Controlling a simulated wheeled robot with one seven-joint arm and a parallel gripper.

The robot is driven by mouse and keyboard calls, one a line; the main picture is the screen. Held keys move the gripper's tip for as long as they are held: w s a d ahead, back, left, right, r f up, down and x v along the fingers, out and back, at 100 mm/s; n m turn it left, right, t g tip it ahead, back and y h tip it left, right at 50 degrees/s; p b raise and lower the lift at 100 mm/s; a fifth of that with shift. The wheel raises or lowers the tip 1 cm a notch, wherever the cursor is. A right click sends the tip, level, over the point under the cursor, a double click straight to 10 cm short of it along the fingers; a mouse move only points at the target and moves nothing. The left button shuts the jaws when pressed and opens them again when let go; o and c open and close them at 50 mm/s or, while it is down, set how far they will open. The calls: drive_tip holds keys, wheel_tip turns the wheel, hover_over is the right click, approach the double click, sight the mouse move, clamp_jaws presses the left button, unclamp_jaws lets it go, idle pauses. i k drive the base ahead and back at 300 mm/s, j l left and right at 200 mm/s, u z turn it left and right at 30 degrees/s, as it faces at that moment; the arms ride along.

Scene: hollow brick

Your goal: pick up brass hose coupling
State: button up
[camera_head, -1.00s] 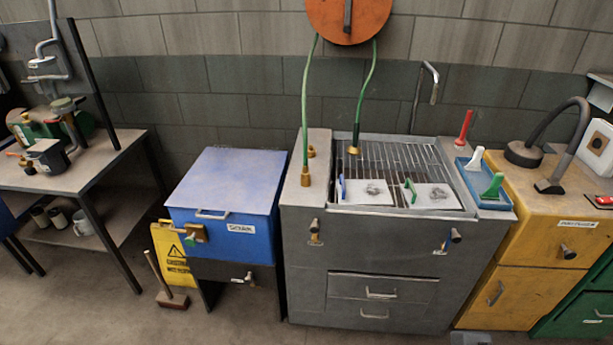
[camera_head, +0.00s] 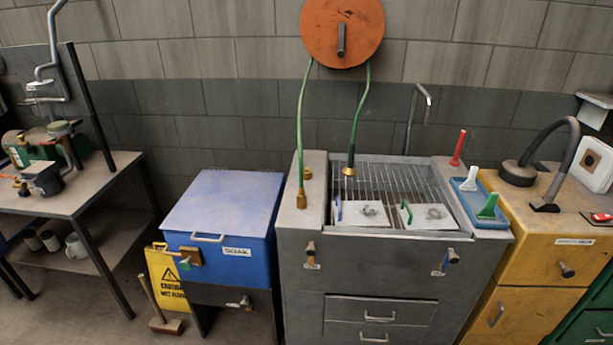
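A small brass fitting (camera_head: 307,173) sits on the left ledge of the grey sink cabinet (camera_head: 312,225), near the back. A brass end piece (camera_head: 301,199) on the left green hose (camera_head: 302,130) rests on the same ledge, closer to the front. Another brass end (camera_head: 349,171) is on the right green hose (camera_head: 357,120), hanging over the wire rack. I cannot tell for sure which brass piece is the hose coupling; the small one at the back appears loose. My gripper is not in view.
An orange hose reel (camera_head: 328,30) hangs on the wall above. A blue lidded box (camera_head: 226,205) stands left of the sink cabinet. A blue tray (camera_head: 474,212) with brushes lies to the right, beside a yellow cabinet (camera_head: 540,262). A broom (camera_head: 155,300) and caution sign (camera_head: 168,280) stand on the floor.

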sight(301, 201)
drive_tip(key=i+j+u, duration=0.5)
drive_tip(key=i+u, duration=0.25)
drive_tip(key=i, duration=0.25)
drive_tip(key=i+u, duration=0.4)
drive_tip(key=i, duration=0.15)
